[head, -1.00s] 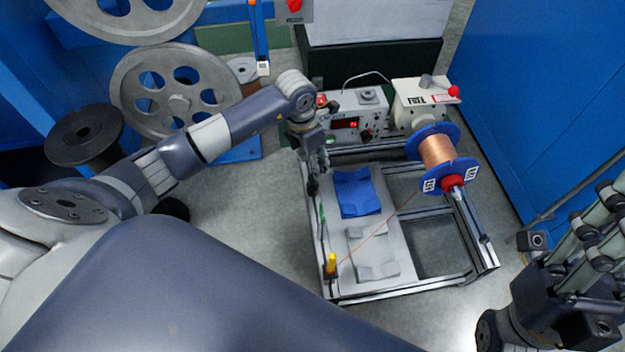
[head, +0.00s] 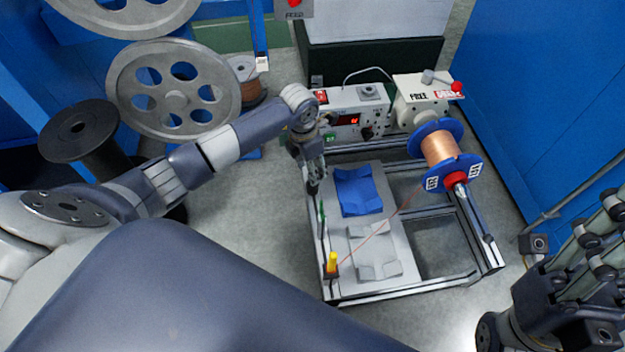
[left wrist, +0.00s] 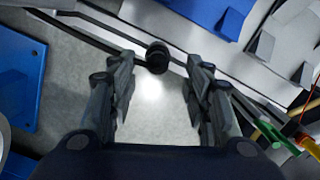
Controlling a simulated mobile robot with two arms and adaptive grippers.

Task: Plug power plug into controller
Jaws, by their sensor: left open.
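The controller (head: 350,117) is a pale box with a lit red display and a red switch, at the back of the metal frame. My left gripper (head: 314,182) hangs in front of it at the frame's left edge. In the left wrist view its two fingers (left wrist: 160,75) are apart, with nothing clamped between them. A short black round piece (left wrist: 157,57) shows between and just beyond the fingertips, beside a metal rail; I cannot tell whether it is the power plug. My right gripper (head: 597,235) is at the lower right, partly cut off, away from the frame.
A copper wire spool (head: 438,149) with blue flanges is on the frame's right side. A blue block (head: 357,192) and a grey block (head: 373,254) lie on the plate. A yellow-topped piece (head: 332,262) stands front left. Large grey wheels (head: 172,117) stand at left.

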